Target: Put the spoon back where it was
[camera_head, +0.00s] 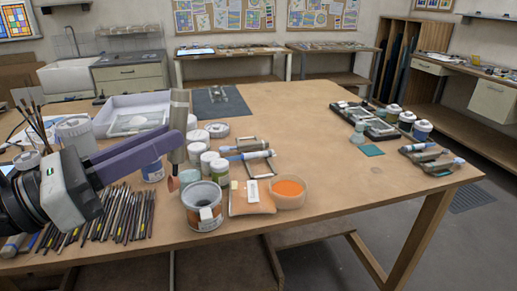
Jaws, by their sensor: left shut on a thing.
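My left gripper (176,138) reaches in from the left, with its long purple fingers shut on the spoon. The spoon (178,115) hangs roughly upright, with a thick grey-tan handle at the top and a small copper-brown end (173,184) pointing down. That end shows just left of the open metal can (203,208); I cannot tell how high it is above the table. My right gripper is out of view.
Many brushes (120,212) lie along the front left of the wooden table (300,115). White-lidded jars (209,160) stand close behind the can. A white tray (105,122) and dark mat (220,100) lie farther back. The table's middle right is largely clear.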

